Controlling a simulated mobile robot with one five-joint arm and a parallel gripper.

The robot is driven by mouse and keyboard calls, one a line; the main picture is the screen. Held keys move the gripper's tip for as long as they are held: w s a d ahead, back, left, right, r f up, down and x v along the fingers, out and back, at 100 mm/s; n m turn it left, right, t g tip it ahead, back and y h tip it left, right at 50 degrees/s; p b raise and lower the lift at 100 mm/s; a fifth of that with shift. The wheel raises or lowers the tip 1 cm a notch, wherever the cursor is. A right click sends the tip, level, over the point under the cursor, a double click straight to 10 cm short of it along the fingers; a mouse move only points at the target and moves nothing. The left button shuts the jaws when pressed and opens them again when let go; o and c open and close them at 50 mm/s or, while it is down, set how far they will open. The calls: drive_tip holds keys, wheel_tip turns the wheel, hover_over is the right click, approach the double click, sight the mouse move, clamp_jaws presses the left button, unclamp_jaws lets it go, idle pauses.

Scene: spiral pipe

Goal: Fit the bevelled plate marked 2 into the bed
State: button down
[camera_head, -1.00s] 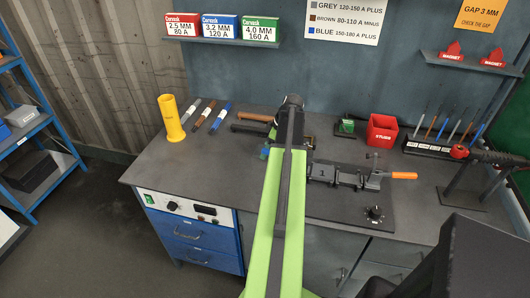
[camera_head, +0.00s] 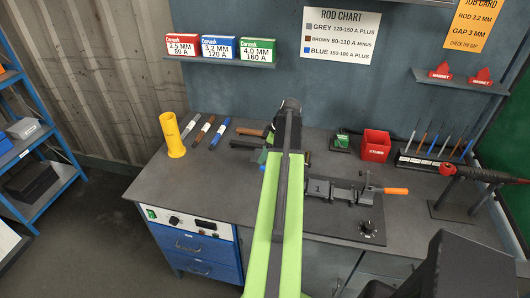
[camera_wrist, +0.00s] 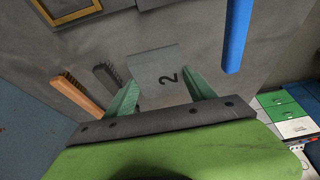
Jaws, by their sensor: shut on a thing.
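The grey plate marked 2 (camera_wrist: 155,78) sits between the teal fingers of my gripper (camera_wrist: 160,90) in the wrist view. The gripper is shut on it, and the 2 appears turned sideways. In the head view my arm hides the plate and most of the gripper. The bed (camera_head: 345,196) is a dark fixture on the bench, right of my arm. A grey plate marked 1 (camera_head: 318,187) lies in its left part. A clamp with an orange handle (camera_head: 395,191) stands at its right end. The bed does not show clearly in the wrist view.
On the bench (camera_head: 165,187) stand a yellow tube (camera_head: 173,136), a red bin (camera_head: 376,146) and a rod rack (camera_head: 428,163). A torch (camera_head: 480,173) rests on a stand at the right. A blue rod (camera_wrist: 236,35) and a wooden-handled brush (camera_wrist: 82,93) show in the wrist view.

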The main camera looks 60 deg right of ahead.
drive_tip(key=shift+r+p, duration=8.25)
drive_tip(key=shift+r, duration=0.75)
drive_tip(key=b, duration=1.5)
approach(260, 154)
drive_tip(key=x, duration=0.4)
drive_tip(key=shift+w+a+f, duration=0.1)
drive_tip(key=shift+f, duration=0.2)
drive_tip(key=shift+r, duration=0.15)
